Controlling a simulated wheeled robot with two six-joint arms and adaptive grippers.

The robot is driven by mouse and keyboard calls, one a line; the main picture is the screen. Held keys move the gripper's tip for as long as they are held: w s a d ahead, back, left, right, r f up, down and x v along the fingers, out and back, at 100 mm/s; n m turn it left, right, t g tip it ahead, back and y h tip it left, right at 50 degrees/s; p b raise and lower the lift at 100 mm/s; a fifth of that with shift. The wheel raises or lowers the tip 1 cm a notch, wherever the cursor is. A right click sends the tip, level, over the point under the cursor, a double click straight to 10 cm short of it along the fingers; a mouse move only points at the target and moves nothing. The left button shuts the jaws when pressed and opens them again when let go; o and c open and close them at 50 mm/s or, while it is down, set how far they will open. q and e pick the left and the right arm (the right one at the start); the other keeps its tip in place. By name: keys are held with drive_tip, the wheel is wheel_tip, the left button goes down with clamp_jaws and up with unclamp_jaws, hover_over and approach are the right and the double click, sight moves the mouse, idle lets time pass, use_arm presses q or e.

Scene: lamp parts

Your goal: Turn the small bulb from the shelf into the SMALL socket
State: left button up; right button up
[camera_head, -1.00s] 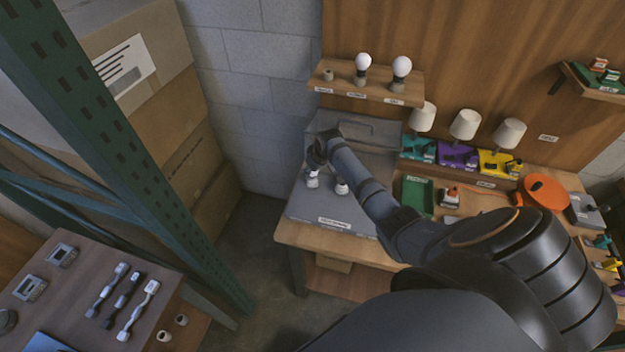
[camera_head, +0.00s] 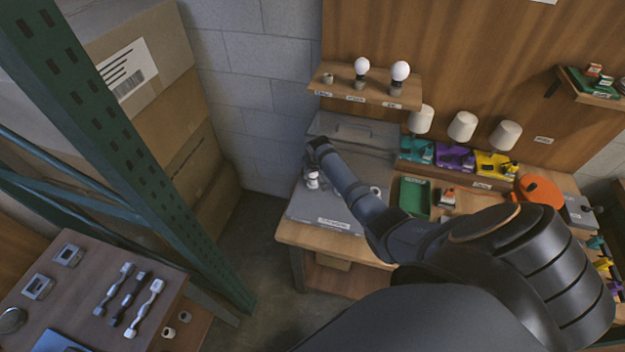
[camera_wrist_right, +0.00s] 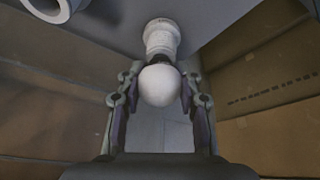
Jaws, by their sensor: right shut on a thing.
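My right gripper (camera_head: 313,166) is over the left of two white sockets on a grey panel (camera_head: 318,212). In the wrist view the right gripper (camera_wrist_right: 160,95) is shut on a white round bulb (camera_wrist_right: 160,85). The bulb is in line with a white ribbed socket (camera_wrist_right: 162,36), its dark base at the socket's mouth. I cannot tell whether its thread is in. The left socket (camera_head: 312,181) shows below the gripper in the head view; the other socket (camera_head: 376,190) is partly behind my arm. My left gripper is not in view.
A wall shelf (camera_head: 372,93) carries an empty holder (camera_head: 328,78) and two white bulbs (camera_head: 361,67) (camera_head: 400,71) in holders. Lamps (camera_head: 462,126), a green tray (camera_head: 415,197) and an orange reel (camera_head: 540,190) are to the right. A green rack post (camera_head: 130,160) stands left.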

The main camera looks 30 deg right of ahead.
drive_tip(key=m, duration=0.2)
drive_tip(key=shift+s+a+f+m+g+h, duration=0.1)
drive_tip(key=shift+s+f+m+g+h, duration=0.05)
drive_tip(key=shift+m+g+h, duration=0.2)
drive_tip(key=shift+m+h, duration=0.25)
drive_tip(key=shift+m, duration=0.3)
drive_tip(key=m, duration=0.1)
drive_tip(key=m+g, duration=0.1)
drive_tip(key=shift+f+m+h+b, duration=0.2)
drive_tip(key=shift+m+h+b, duration=0.1)
drive_tip(key=shift+m+h, duration=0.1)
drive_tip(key=m+g+b, duration=0.1)
drive_tip(key=m, duration=0.2)
drive_tip(key=shift+h+b, duration=0.3)
drive_tip(key=shift+b, duration=0.05)
drive_tip(key=shift+r+m+g, duration=0.15)
drive_tip(key=shift+m+g, duration=0.1)
drive_tip(key=shift+m, duration=0.25)
